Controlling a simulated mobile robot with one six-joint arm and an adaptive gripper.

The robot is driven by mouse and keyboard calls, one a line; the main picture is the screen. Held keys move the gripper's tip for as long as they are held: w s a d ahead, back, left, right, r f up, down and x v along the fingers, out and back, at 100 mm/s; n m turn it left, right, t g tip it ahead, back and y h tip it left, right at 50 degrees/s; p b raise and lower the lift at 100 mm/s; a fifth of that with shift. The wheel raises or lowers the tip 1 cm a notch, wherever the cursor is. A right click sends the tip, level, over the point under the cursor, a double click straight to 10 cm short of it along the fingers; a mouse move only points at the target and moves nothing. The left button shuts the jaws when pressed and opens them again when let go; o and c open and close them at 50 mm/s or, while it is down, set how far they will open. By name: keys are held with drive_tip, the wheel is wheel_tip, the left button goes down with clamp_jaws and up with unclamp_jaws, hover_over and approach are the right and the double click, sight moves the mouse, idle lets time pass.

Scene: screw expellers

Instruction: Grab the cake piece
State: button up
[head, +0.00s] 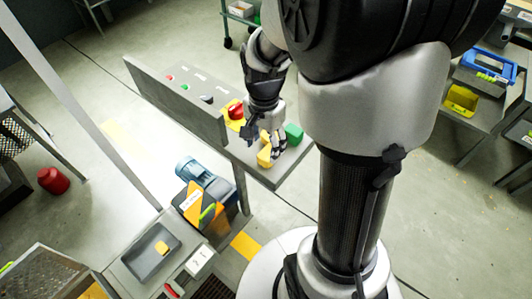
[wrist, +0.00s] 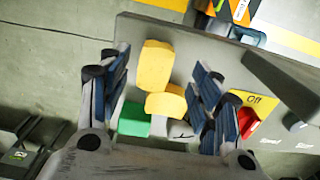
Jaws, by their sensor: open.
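Yellow blocky pieces, which look like the cake piece, lie on the grey panel's shelf. In the wrist view a tall yellow piece (wrist: 155,66) and a shorter yellow piece (wrist: 165,104) show between the fingers. In the head view yellow (head: 264,156) shows just below the fingers, partly hidden by them. I cannot tell whether the yellow parts are one object. My gripper (head: 265,138) is open above the shelf. In the wrist view its blue-padded fingers (wrist: 160,82) stand on either side of the yellow pieces, with visible gaps.
A green block (head: 294,133) sits beside the yellow, and in the wrist view (wrist: 133,120) near the left finger. A red switch (head: 235,111) on a yellow "Off" plate (wrist: 257,100) is close to the right finger. The grey panel (head: 175,98) rises alongside.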

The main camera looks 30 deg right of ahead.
sight(268, 153)
drive_tip(key=f+b, duration=0.1)
drive_tip(key=f, duration=0.1)
drive_tip(key=d+f+b, duration=0.1)
drive_tip(key=f, duration=0.2)
drive_tip(key=shift+d+f, duration=0.15)
drive_tip(key=shift+f, duration=0.05)
drive_tip(key=shift+r, duration=0.1)
drive_tip(key=shift+c, duration=0.6)
drive_tip(key=c, duration=1)
